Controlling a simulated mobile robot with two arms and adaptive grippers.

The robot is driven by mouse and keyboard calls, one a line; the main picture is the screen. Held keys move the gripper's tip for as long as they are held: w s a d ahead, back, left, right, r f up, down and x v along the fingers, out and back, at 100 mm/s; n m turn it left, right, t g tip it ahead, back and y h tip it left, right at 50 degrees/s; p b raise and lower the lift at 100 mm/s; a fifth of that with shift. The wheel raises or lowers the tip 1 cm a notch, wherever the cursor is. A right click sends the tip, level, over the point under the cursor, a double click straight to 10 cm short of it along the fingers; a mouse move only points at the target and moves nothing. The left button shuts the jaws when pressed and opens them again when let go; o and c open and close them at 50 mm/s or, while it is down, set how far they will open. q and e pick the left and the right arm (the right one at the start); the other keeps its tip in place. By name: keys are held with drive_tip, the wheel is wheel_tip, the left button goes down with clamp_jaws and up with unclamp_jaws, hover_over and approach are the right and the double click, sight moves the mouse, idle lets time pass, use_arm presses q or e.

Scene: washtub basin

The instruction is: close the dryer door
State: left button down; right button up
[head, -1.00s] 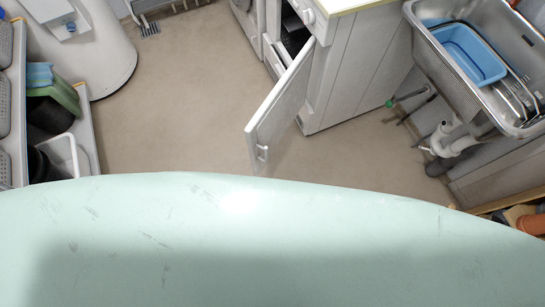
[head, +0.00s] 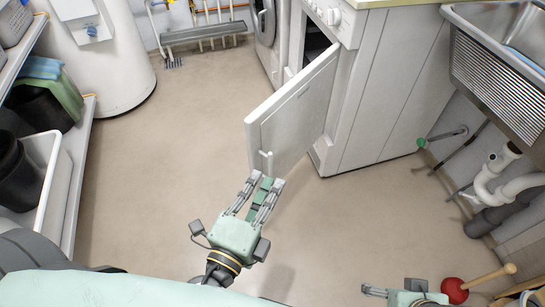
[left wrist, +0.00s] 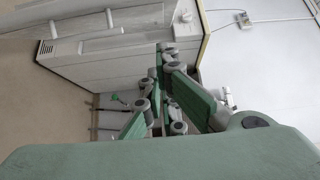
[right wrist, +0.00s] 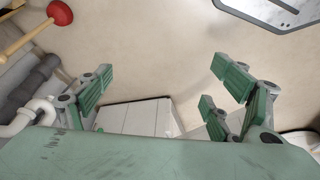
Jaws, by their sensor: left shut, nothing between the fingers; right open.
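The dryer (head: 375,95) is a white cabinet at upper right in the head view. Its white door (head: 292,115) stands open, swung out toward me, with a small handle (head: 267,160) at its near lower edge. My left gripper (head: 266,182) is shut and empty. In the head view its tips appear just below the handle end of the door; I cannot tell if they touch. The left gripper also shows in the left wrist view (left wrist: 166,52), before white panels. My right gripper (head: 373,290) is open and empty at the bottom right, away from the door.
A metal sink (head: 500,70) with white and grey pipes (head: 495,185) stands on the right. A red plunger (head: 455,290) lies near my right gripper. A shelf with tubs (head: 75,190) lines the left. The floor (head: 170,150) between is clear.

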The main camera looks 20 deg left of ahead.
use_arm(q)
drive_tip(key=w+a+p, duration=0.2)
drive_tip(key=w+p, duration=0.3)
drive_tip(key=w, duration=0.6)
drive_tip(key=shift+w+a, duration=0.15)
drive_tip(key=shift+a, duration=0.2)
use_arm(e)
drive_tip(key=s+f+x, duration=0.1)
drive_tip(key=s+x, duration=0.1)
drive_tip(key=x, duration=1)
drive_tip(key=shift+s+g, duration=0.35)
drive_tip(key=shift+g, duration=0.05)
use_arm(q)
drive_tip(key=shift+a, duration=0.15)
use_arm(e)
drive_tip(key=shift+a+f, duration=0.15)
